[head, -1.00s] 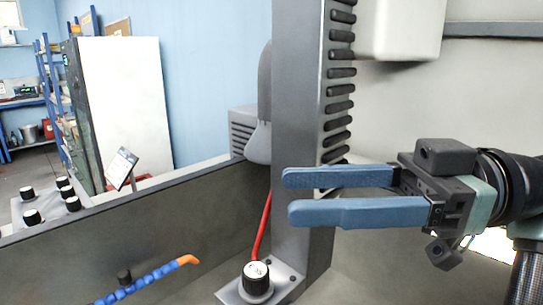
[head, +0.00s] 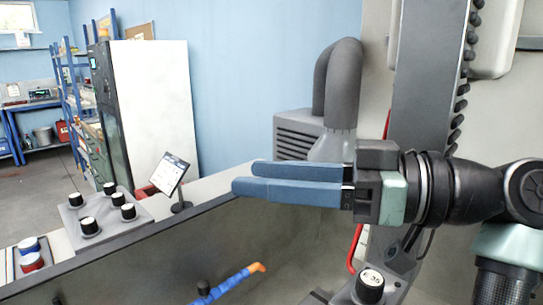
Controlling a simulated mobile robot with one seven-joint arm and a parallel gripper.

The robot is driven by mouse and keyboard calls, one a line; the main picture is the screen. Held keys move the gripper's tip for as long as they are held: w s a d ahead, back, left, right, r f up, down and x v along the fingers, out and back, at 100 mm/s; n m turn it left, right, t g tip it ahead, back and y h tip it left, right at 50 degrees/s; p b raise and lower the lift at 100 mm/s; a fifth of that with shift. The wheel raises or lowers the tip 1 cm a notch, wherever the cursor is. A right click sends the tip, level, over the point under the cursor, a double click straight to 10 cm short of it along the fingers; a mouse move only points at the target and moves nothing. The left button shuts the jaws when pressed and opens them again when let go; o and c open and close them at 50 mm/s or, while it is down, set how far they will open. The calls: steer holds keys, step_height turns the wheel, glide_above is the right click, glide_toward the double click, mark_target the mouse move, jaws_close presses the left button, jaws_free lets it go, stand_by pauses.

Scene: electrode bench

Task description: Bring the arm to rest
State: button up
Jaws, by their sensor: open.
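My gripper (head: 236,176) is in the middle of the head view, with its two long blue fingers pointing left. The fingers show one above the other from this angle, and nothing is seen between them. My gripper is open and empty. It hangs in front of the low grey wall and the grey extraction hood. My arm comes in from the right edge.
A dark grey column (head: 427,85) stands behind my wrist. A knob labelled 35 (head: 370,286) sits at its foot. A blue hose with an orange tip (head: 235,282) is below. A small tilted display (head: 170,173) and a knob panel (head: 73,223) stand left.

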steer(key=w+a+f+m+t+h+b, duration=0.2)
steer(key=w+a+f+m+t+h, duration=0.15)
steer(key=w+m+t, duration=0.2)
steer(key=s+d+r+m+t+h+b, duration=0.25)
steer(key=s+r+m+t+h, duration=0.2)
steer(key=s+t+h, duration=0.35)
steer(key=s+d+r+m+t+h+b, duration=0.1)
steer(key=s+r+m+t+h+b, duration=0.4)
steer(key=t, duration=0.5)
step_height(320, 180, up, 17)
steer(key=n+p, duration=0.1)
steer(key=p, duration=1.7)
steer(key=shift+w+g, duration=0.35)
steer(key=shift+w, duration=0.05)
